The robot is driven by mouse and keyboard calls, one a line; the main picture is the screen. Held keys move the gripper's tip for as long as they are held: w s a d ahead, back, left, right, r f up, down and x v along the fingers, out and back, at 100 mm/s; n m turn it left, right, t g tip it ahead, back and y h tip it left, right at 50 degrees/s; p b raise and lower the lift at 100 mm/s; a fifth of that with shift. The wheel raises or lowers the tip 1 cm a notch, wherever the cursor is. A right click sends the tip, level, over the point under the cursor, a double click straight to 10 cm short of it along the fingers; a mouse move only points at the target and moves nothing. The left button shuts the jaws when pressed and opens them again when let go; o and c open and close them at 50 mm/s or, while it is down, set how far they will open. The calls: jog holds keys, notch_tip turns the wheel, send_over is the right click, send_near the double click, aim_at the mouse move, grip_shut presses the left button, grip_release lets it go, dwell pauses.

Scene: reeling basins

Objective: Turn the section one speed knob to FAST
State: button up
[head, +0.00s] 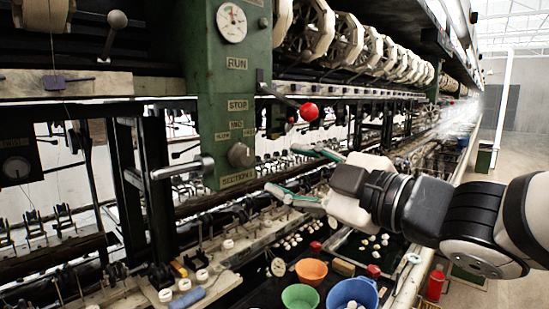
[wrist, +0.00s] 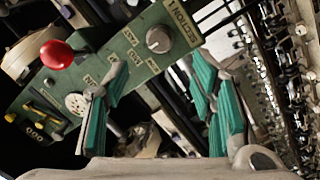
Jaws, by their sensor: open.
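The speed knob (head: 240,155) is a round grey knob low on the green panel (head: 218,90), above a SECTION 1 label (head: 238,178). SLOW, MID and FAST labels sit around its upper side. The knob also shows in the wrist view (wrist: 159,39), beyond the fingertips and between their lines. I cannot tell which label it points to. My gripper (head: 284,169) is open and empty, its green-padded fingers spread to the right of the knob and apart from it. Both fingers also show in the wrist view (wrist: 157,75).
A red ball-ended lever (head: 309,112) sticks out from the panel above my fingers. A metal handle (head: 183,168) juts out left of the knob. Orange (head: 311,271), green (head: 300,298) and blue (head: 352,293) bowls stand below. Reels (head: 345,35) line the machine above.

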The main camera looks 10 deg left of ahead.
aim_at(248, 157)
jog(key=p+x, duration=0.1)
jog(key=x, duration=1.1)
jog(key=shift+c, duration=0.2)
jog(key=shift+d+r, duration=0.1)
jog(key=c, duration=1)
jog(key=shift+c, duration=0.2)
